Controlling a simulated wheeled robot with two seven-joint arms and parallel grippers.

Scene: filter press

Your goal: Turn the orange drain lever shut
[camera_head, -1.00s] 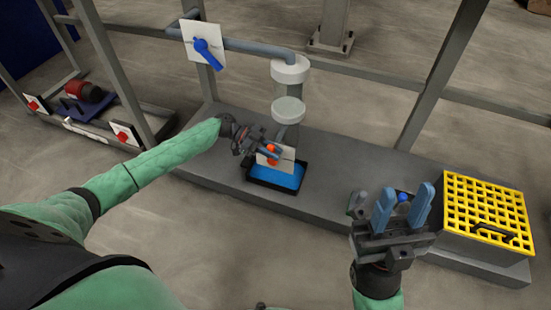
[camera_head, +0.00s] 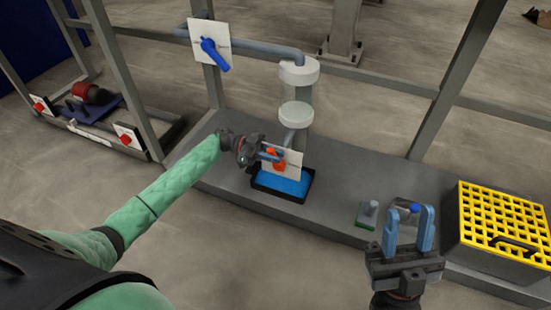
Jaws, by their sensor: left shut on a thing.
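The orange drain lever (camera_head: 279,165) is on a white plate (camera_head: 293,160) at the foot of the clear cylinder, above a black tray (camera_head: 257,191) holding blue liquid. My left gripper (camera_head: 271,155) reaches in from the left and is shut on the orange lever, partly hiding it. The lever's exact angle is hard to make out. My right gripper (camera_head: 411,228) is at the lower right, its two blue fingers spread apart and pointing up the picture. It is well away from the lever.
A blue lever (camera_head: 214,54) is on a white plate at upper left. A clear cylinder (camera_head: 296,95) stands above the tray. A small grey object with a green base (camera_head: 368,213) and a blue-topped item (camera_head: 414,208) are near my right gripper. A yellow grate (camera_head: 503,219) covers a box at right.

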